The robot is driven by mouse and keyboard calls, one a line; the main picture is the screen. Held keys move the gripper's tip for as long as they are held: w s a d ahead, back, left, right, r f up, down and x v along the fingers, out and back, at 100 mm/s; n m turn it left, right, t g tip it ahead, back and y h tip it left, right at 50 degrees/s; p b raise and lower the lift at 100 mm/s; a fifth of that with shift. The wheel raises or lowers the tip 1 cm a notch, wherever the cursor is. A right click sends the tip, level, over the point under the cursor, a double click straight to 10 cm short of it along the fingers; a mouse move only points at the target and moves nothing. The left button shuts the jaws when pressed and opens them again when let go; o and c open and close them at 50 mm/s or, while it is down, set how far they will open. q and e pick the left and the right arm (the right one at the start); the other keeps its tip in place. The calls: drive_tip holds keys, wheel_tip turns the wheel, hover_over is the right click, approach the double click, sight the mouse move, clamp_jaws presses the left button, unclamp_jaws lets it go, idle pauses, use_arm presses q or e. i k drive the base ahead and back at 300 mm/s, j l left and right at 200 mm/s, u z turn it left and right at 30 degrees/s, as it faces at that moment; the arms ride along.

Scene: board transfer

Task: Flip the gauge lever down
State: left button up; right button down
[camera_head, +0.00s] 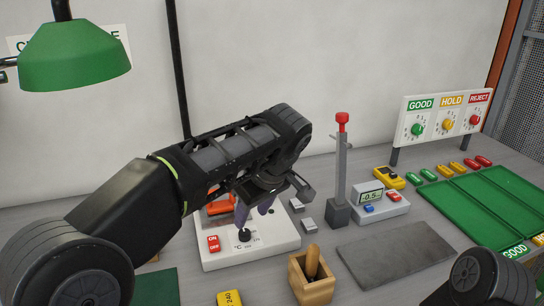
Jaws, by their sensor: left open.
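The gauge stand is a grey post (341,175) on a dark square base, with a red-tipped lever (342,123) standing upright at its top. Beside it on the right is a light grey readout box (381,204) with a small display, a blue button and a red button. My left gripper (254,211) points down over the white temperature unit (245,249), left of the gauge and apart from it. It is open, and its arm hides the back of that unit. Only a rounded part of my right arm shows at the bottom right; its gripper is out of view.
A wooden holder (311,285) with a handle in it stands in front. A grey slab (396,253) lies right of it, with green trays (478,212) beyond. Two small metal blocks (307,224) lie left of the gauge base. A dial board (440,117) stands at the back right.

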sight(342, 118)
drive_tip(key=k, duration=1)
